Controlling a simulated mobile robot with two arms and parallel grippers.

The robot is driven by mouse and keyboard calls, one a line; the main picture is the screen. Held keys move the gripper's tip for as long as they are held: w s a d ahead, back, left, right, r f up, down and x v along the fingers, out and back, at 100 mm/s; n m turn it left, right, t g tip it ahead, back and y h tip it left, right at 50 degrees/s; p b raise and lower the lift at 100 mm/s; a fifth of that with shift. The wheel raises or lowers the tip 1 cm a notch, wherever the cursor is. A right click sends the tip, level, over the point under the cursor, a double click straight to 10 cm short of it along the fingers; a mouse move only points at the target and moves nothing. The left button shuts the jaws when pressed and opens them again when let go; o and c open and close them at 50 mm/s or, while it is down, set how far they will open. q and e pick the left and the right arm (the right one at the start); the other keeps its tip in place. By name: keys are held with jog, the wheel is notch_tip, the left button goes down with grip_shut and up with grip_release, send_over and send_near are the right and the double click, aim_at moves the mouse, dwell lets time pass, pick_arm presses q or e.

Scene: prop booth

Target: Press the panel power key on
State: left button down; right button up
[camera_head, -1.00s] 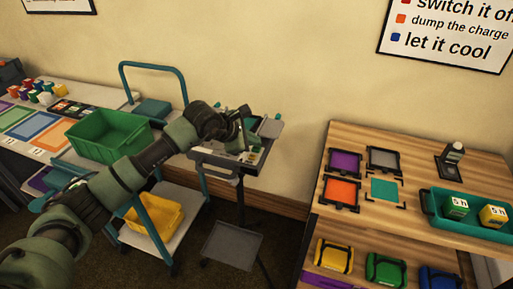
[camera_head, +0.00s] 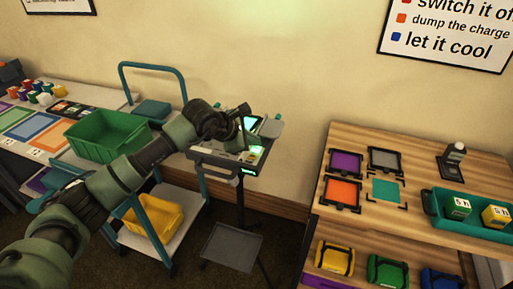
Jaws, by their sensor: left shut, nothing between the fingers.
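The panel (camera_head: 217,159) is a grey console on a stand in the middle of the view. Its screen (camera_head: 251,124) glows cyan-green, and lit spots show on its top near my gripper. My left gripper (camera_head: 246,147) is shut and empty, pointing down at the panel's top. My arm and gripper hide part of the panel, and I cannot make out the power key itself or whether the fingertips touch it. My right gripper is out of view.
A teal trolley holds a green crate (camera_head: 82,147) and a yellow bin (camera_head: 168,214) to the left. A wooden table (camera_head: 420,160) with coloured frames and a teal tray (camera_head: 431,203) stands at the right. A low grey shelf (camera_head: 231,247) sits below the panel.

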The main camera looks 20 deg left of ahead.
aim_at(254, 149)
pick_arm(q)
jog(key=shift+r, duration=0.1)
jog(key=shift+r+p, duration=1.15)
jog(key=shift+r, duration=1.75)
